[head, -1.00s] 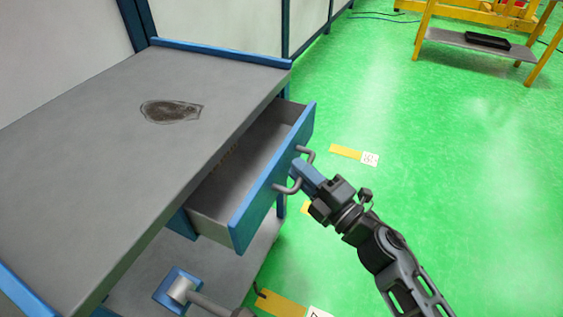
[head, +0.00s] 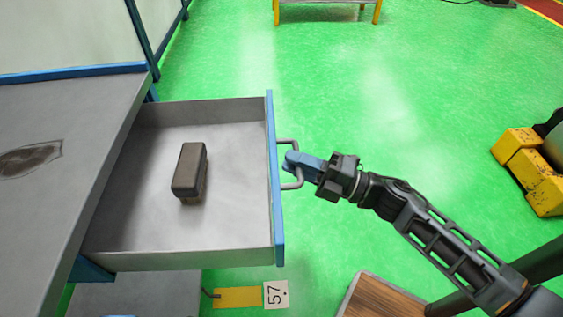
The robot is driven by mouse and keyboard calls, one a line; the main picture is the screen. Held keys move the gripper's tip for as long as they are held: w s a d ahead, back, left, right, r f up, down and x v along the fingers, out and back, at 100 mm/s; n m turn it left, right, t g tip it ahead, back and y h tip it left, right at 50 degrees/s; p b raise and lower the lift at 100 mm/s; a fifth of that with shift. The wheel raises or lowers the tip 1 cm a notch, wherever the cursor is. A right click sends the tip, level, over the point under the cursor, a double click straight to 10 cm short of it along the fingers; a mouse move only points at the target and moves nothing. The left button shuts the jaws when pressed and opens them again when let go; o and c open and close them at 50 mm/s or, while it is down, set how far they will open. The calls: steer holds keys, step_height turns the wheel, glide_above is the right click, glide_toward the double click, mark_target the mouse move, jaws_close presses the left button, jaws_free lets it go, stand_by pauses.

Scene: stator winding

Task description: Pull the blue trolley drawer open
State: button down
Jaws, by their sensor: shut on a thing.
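The trolley drawer (head: 150,232) has a blue front (head: 275,210) and grey inside walls. It stands well out to the right from under the grey trolley top (head: 75,130). A grey bar handle (head: 299,179) sticks out from the blue front. My gripper (head: 292,161), with blue fingers, is shut on the handle from the right. The fingers hide part of the handle's bar. A dark brown block (head: 189,170) lies inside the drawer, near its middle.
A dark stain (head: 28,158) marks the trolley top. A lower grey shelf (head: 140,293) shows below the drawer. Yellow equipment (head: 530,170) stands at the right, and a wooden-topped thing (head: 385,298) is at the bottom. The green floor (head: 400,80) beyond my arm is clear.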

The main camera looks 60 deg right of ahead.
steer(key=shift+s+d, duration=0.1)
steer(key=shift+s, duration=0.05)
steer(key=c, duration=1.1)
jaws_free()
steer(key=v, duration=0.8)
steer(key=shift+f+b, duration=0.1)
steer(key=shift+b, duration=0.25)
steer(key=s+a+r+m+g+h+p, duration=0.1)
steer(key=s+a+r+m+p, duration=0.2)
steer(key=a+r+m, duration=0.2)
steer(key=s+a+r+m+g+h+p, duration=0.2)
steer(key=s+a+r+m+p, duration=0.1)
steer(key=m, duration=0.5)
steer(key=s+a+r+m+g+h+p, duration=0.1)
steer(key=s+a+r+m+p, duration=0.2)
steer(key=a+r+m, duration=0.4)
steer(key=shift+s+a+r+g, duration=0.15)
steer(key=shift+s+a+r, duration=0.1)
steer(key=shift+s+a, duration=0.2)
steer(key=shift+s+a+r+g, duration=0.15)
steer(key=shift+s+a+r, duration=0.1)
steer(key=shift+s+a, duration=0.2)
